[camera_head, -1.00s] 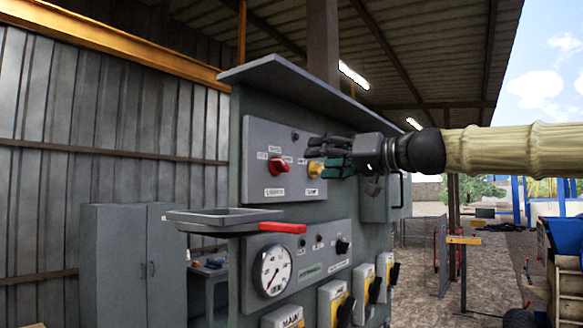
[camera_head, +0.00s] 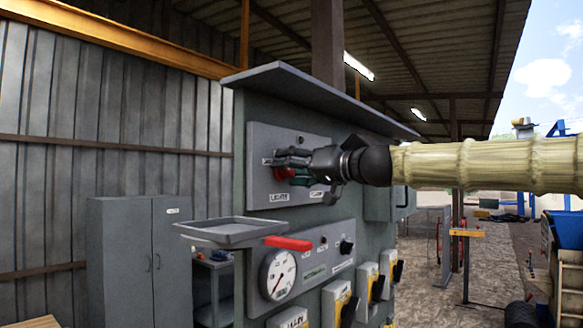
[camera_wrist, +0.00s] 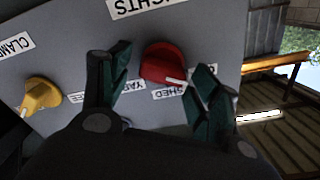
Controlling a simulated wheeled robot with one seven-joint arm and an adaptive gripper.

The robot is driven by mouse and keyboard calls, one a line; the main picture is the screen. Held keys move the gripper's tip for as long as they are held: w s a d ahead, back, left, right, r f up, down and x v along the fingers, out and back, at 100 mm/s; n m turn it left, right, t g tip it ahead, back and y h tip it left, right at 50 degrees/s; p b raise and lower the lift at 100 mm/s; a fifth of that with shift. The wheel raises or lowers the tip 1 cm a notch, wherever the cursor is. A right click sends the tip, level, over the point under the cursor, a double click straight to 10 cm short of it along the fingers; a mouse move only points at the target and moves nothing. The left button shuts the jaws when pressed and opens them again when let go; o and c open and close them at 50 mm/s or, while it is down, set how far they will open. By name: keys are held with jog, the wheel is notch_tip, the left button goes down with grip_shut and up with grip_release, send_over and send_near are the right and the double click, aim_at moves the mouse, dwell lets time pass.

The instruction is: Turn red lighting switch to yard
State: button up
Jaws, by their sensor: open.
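The red lighting switch (camera_wrist: 166,62) is a round knob with a white pointer line, on a grey panel. In the wrist view it sits between the two green-padded fingers of my gripper (camera_wrist: 166,66), which are open with gaps on both sides. The pointer line lies toward the lower right, near the SHED label (camera_wrist: 168,92). A YARD label (camera_wrist: 124,87), partly covered by a finger, lies left of it. In the head view my gripper (camera_head: 280,163) is at the panel and hides most of the red switch (camera_head: 282,174). Contact cannot be told.
A yellow knob (camera_wrist: 42,94) is on the same panel, left in the wrist view. A gauge (camera_head: 278,274) and several yellow-plated switches sit lower on the cabinet.

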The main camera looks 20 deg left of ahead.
jog(key=c, duration=1)
jog(key=shift+c, duration=0.2)
